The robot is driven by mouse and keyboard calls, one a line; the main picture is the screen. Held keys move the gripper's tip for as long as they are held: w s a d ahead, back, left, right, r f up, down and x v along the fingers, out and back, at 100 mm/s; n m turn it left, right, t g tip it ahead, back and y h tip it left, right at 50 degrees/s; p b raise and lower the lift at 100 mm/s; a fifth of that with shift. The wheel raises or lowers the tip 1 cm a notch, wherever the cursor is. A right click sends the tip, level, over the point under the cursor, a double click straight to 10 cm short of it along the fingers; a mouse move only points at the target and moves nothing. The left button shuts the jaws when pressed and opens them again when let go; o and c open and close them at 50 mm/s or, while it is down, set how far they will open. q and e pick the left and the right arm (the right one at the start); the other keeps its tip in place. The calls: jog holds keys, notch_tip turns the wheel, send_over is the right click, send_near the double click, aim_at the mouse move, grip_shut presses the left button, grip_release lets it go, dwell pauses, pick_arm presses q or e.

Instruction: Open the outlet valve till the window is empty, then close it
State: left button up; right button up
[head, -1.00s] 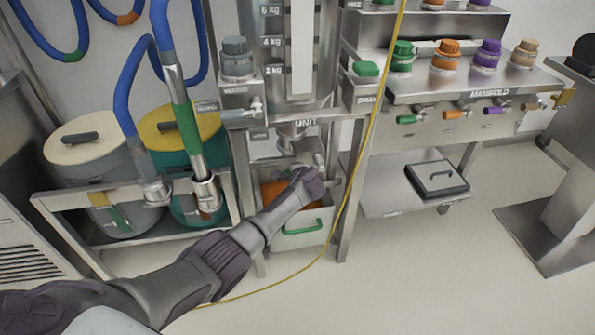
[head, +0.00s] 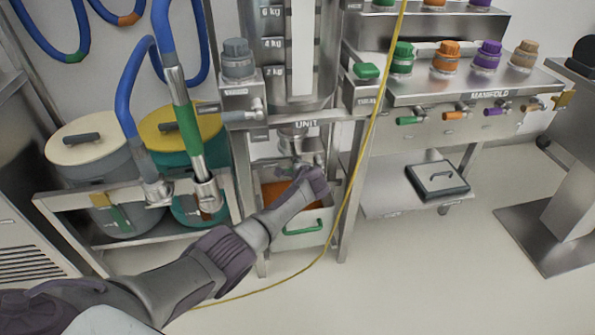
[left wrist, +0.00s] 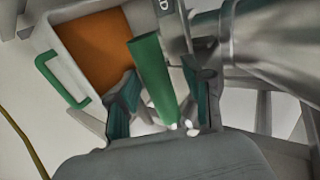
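The unit's hopper (head: 338,60) stands at centre in the head view, with 2, 4 and 6 kg marks beside a tall pale window (head: 302,50). I cannot tell its fill level for sure. Below it is the metal outlet (head: 293,130). My left gripper (head: 308,178) is under the outlet, in front of the valve area. In the left wrist view, a green valve handle (left wrist: 151,70) stands between the fingers of my left gripper (left wrist: 163,100). The fingers are spread, with a gap visible beside the handle. My right gripper is not in view.
A pale bin (head: 303,238) with a green handle and orange inside (left wrist: 98,48) sits below the outlet. A yellow cord (head: 352,190) hangs at its right. Lidded drums (head: 85,152) stand left; the manifold (head: 490,110) stands right.

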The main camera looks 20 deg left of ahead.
pick_arm(q)
jog(key=shift+s, duration=0.1)
jog(key=v, duration=1.2)
jog(key=shift+f, duration=0.1)
